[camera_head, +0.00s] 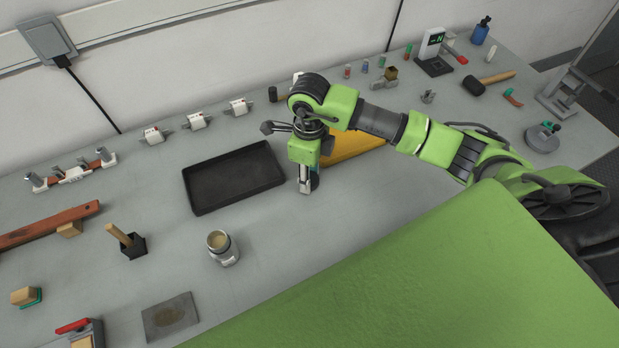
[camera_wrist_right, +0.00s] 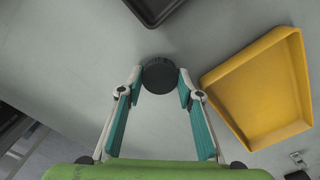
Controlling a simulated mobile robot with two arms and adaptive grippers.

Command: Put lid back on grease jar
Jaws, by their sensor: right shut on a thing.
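The grease jar (camera_head: 222,249) stands upright and open on the grey bench, left of and nearer than my right gripper, with pale grease showing in its mouth. My right gripper (camera_head: 306,187) points down over the bench, between the black tray and the yellow tray. In the right wrist view my right gripper (camera_wrist_right: 161,84) is shut on a dark round lid (camera_wrist_right: 160,75), held between its teal-padded fingertips. In the head view the lid is mostly hidden by the fingers. I cannot tell whether the lid touches the bench. My left gripper is not in view.
A black tray (camera_head: 191,180) lies left of my right gripper, and a yellow tray (camera_head: 352,147) is behind its right side. A brush in a dark holder (camera_head: 132,245) and a stained flat plate (camera_head: 170,318) are near the jar. Bench between gripper and jar is clear.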

